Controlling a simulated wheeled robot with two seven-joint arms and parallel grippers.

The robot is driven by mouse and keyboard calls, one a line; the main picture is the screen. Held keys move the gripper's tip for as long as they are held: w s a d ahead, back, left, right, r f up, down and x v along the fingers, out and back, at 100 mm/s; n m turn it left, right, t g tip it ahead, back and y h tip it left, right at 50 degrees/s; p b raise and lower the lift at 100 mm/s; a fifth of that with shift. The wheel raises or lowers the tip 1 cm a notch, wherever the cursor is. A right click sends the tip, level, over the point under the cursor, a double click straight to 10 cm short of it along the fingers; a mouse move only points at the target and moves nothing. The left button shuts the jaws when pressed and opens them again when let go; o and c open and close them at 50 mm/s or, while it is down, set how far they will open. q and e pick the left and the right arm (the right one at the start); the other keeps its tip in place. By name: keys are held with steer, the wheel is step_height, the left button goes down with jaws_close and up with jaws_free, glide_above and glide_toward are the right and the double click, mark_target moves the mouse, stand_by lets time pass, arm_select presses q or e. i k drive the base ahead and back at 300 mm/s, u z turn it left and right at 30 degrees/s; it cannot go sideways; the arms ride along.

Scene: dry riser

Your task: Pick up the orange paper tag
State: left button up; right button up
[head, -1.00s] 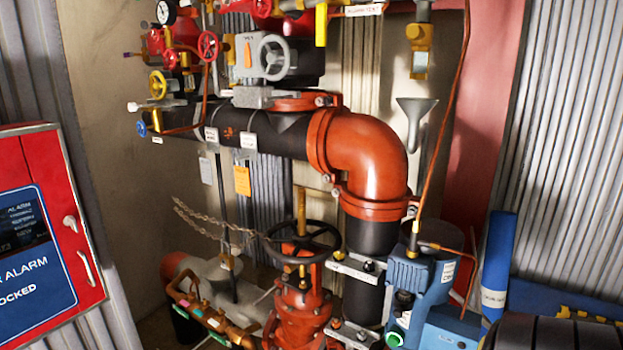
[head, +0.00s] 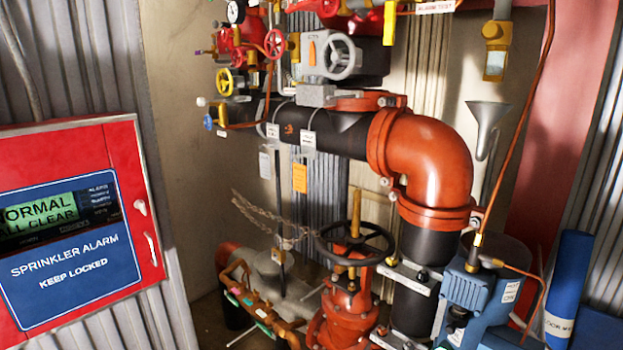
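An orange paper tag (head: 300,178) hangs below the black horizontal pipe (head: 330,133), in front of the grey corrugated wall panel. It hangs upright and appears to touch nothing below it. A pale tag (head: 265,165) hangs to its left. Neither of my grippers shows in the head view, so whether they are open or shut is hidden.
A red alarm cabinet (head: 70,230) stands at the left. A large orange elbow pipe (head: 430,165), a black handwheel (head: 355,242) and a slack chain (head: 262,222) surround the tag's area. A blue pump housing (head: 470,290) stands at the lower right.

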mark_target(300, 170)
steer(key=z, duration=0.4)
steer(key=k, duration=0.5)
steer(key=z, duration=0.75)
steer(key=i, duration=0.6)
steer(key=u, duration=1)
steer(key=i, duration=0.95)
steer(key=u, duration=0.95)
